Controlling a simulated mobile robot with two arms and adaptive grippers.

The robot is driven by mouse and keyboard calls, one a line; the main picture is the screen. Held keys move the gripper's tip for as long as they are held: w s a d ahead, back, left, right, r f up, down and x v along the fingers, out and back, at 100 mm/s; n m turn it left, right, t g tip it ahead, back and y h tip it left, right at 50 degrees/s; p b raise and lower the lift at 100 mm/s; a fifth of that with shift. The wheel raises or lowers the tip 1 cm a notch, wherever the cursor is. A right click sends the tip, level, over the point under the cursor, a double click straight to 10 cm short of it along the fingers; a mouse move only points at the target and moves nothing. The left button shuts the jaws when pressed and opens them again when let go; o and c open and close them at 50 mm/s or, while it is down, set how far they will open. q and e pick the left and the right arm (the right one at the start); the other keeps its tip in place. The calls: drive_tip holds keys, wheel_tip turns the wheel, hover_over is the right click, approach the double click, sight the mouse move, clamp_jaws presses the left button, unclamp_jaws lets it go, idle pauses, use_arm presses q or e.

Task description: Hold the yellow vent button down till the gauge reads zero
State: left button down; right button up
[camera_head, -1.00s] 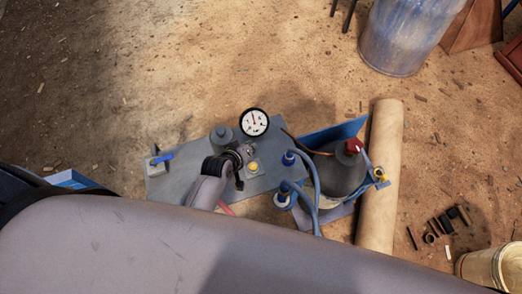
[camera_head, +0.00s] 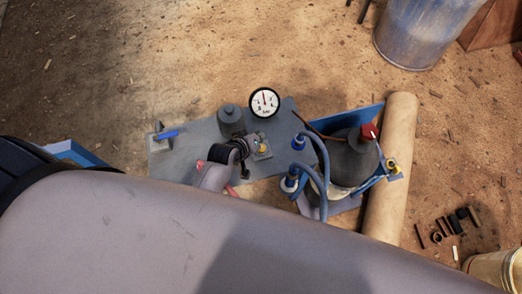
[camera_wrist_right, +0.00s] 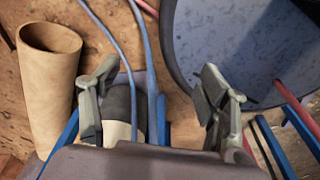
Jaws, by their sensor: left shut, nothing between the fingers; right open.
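The yellow vent button (camera_head: 262,147) sits on a grey plate (camera_head: 180,165), below the gauge in the head view. The round white gauge (camera_head: 264,103) has a red needle pointing roughly up; its numbers are too small to read. My left gripper (camera_head: 249,146) is shut and empty, its tips just left of the button, which looks partly covered. I cannot tell whether they touch or press it. My right gripper (camera_wrist_right: 156,100) is open in the right wrist view, with a dark grey cylinder and blue hoses seen beyond its fingers.
A blue-handled valve (camera_head: 165,135) and a grey cylinder (camera_head: 230,119) stand on the plate. Blue hoses (camera_head: 319,165) and a dark bottle with a red cap (camera_head: 369,131) are to the right, beside a tan roll (camera_head: 391,170). Small parts (camera_head: 447,225) lie on the floor.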

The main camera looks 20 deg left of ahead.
use_arm(q)
wheel_tip(320, 180, down, 3)
drive_tip(key=shift+f+b, duration=0.1)
drive_tip(key=shift+b, duration=0.45)
use_arm(e)
drive_tip(key=shift+s+d+f, duration=0.25)
drive_tip(key=shift+s+f, duration=0.7)
drive_tip(key=shift+f, duration=0.2)
drive_tip(key=shift+w, duration=0.15)
drive_tip(key=shift+w, duration=0.3)
drive_tip(key=shift+a, duration=0.15)
use_arm(q)
drive_tip(key=shift+f, duration=0.1)
drive_tip(key=shift+f, duration=0.3)
drive_tip(key=shift+f+b, duration=0.35)
drive_tip(key=shift+f, duration=0.25)
use_arm(e)
drive_tip(key=shift+s+f, duration=0.1)
drive_tip(key=shift+f, duration=0.25)
idle(0.5)
